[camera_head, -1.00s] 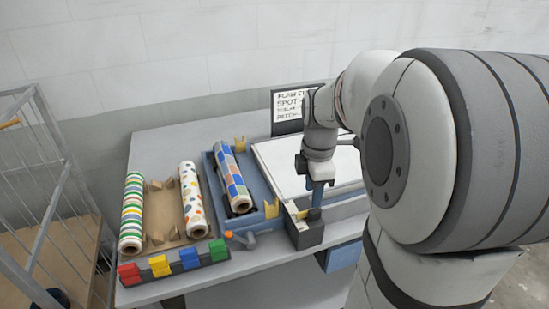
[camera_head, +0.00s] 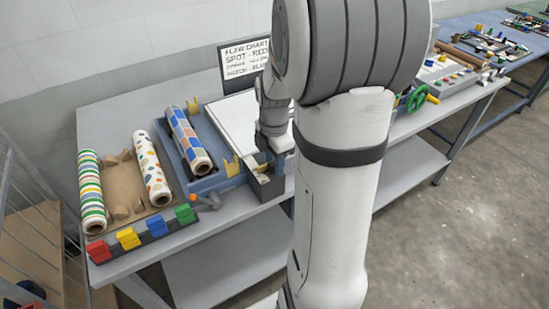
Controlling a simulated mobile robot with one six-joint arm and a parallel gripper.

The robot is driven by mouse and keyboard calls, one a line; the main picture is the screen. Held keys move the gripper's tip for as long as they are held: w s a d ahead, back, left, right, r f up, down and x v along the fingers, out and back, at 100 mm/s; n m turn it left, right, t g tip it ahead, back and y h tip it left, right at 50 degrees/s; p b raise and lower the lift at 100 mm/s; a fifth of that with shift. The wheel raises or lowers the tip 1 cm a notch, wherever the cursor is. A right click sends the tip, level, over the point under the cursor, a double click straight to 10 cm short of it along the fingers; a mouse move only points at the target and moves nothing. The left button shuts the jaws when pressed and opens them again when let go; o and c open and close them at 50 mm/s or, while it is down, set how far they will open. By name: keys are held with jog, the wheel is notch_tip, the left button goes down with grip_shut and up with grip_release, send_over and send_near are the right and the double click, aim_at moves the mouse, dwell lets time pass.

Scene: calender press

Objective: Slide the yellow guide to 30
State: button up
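Several yellow things are in view, and I cannot tell which is the guide; no scale or number 30 is readable. A yellow block (camera_head: 128,239) sits on the dark rail (camera_head: 150,250) at the table's front left, between a red and a blue block. My gripper (camera_head: 276,145) points down beside the white board, just behind a small dark box (camera_head: 266,185). Its fingers are small and partly hidden, so their opening is unclear.
Patterned rolls lie on a brown holder (camera_head: 122,178) and in the blue tray (camera_head: 203,181). A sign (camera_head: 245,60) stands at the back. A green handwheel (camera_head: 416,98) is to the right. A wire cage (camera_head: 28,205) borders the left. My arm hides the middle.

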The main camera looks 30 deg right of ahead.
jog(key=shift+c, duration=0.3)
grip_shut()
